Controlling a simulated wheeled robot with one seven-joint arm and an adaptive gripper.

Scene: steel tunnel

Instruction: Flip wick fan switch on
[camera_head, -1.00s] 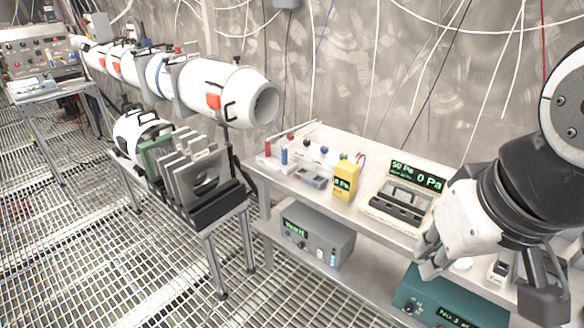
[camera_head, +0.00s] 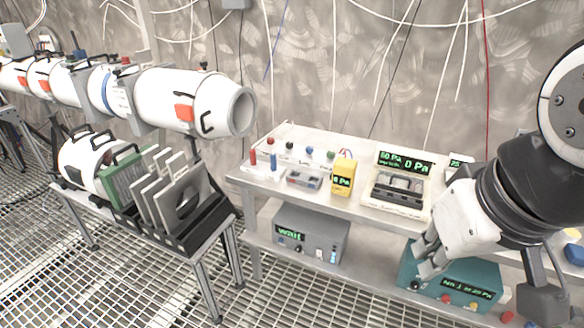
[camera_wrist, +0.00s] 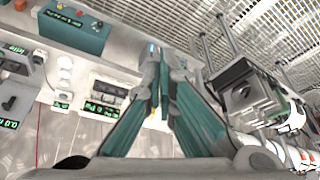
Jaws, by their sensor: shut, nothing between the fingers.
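My gripper (camera_head: 424,262) is shut and empty at the right of the head view, in front of the bench edge near the teal box. Its fingers also show in the wrist view (camera_wrist: 165,58), tips together. No label naming the wick fan is readable, and my arm hides part of the bench at right in the head view.
The bench (camera_head: 300,148) holds a yellow meter (camera_head: 343,177) and a pressure gauge case (camera_head: 398,187). A grey box (camera_head: 312,236) and a teal box (camera_head: 462,277) sit on the lower shelf. A rack of plates (camera_head: 178,195) stands left. Grating floor before the bench is clear.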

